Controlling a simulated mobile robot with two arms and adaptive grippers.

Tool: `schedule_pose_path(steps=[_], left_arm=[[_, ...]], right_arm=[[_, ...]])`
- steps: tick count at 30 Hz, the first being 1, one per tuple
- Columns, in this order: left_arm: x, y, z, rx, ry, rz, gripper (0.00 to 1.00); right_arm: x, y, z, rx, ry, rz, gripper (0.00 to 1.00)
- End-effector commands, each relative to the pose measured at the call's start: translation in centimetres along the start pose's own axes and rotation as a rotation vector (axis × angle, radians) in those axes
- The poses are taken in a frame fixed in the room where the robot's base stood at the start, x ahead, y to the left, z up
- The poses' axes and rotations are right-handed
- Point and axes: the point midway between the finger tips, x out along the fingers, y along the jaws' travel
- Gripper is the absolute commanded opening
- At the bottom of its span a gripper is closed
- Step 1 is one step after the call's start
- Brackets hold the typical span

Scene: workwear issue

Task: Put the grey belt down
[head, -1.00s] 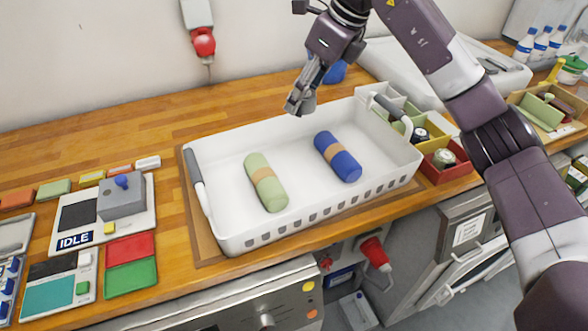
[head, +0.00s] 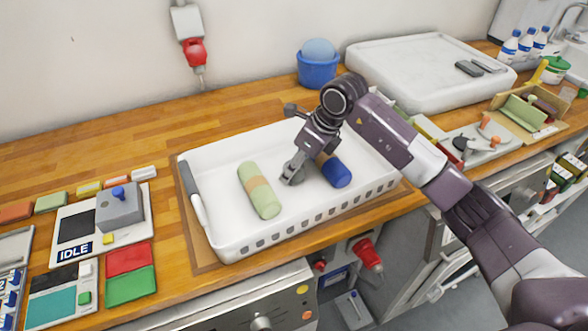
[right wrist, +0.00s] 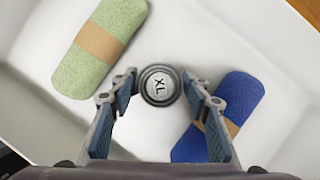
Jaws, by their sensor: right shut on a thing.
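The grey belt (right wrist: 160,85) is a small round coil with an XL label on top. In the right wrist view it sits between the fingertips of my right gripper (right wrist: 165,84), which is shut on it. In the head view my right gripper (head: 292,173) points down inside the white tray (head: 230,250), low between the green roll (head: 258,190) and the blue roll (head: 336,171). The belt is hard to make out there, and I cannot tell whether it touches the tray floor. My left gripper is not in view.
The green roll (right wrist: 100,48) and the blue roll (right wrist: 222,117) lie on either side of the gripper, with bare tray floor around. A blue tub (head: 318,70) stands behind the tray. A control panel marked IDLE (head: 75,247) lies left.

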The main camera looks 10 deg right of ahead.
Motion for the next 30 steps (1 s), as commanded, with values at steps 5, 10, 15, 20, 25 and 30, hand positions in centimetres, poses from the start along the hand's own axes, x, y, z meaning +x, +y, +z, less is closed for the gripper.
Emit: schedule_pose_path(steps=[5, 10, 15, 20, 25, 30], left_arm=[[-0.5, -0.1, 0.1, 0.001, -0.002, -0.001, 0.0], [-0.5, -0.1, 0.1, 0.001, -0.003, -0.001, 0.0], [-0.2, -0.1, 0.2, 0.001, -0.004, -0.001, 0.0], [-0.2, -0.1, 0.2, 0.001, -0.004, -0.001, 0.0], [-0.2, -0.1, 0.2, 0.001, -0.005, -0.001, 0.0], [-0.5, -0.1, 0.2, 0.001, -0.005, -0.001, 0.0]], right_arm=[[1.7, 0.1, -0.7, -0.001, -0.001, 0.001, 0.16], [1.7, 0.0, -0.7, -0.001, -0.001, -0.001, 0.16], [2.0, 0.0, -0.9, -0.001, 0.0, -0.001, 0.47], [1.9, 0.0, -0.9, 0.0, 0.001, 0.0, 0.61], [1.9, 0.0, -0.9, 0.0, 0.001, 0.0, 0.61], [1.5, 0.0, -0.7, -0.001, -0.001, -0.001, 0.61]])
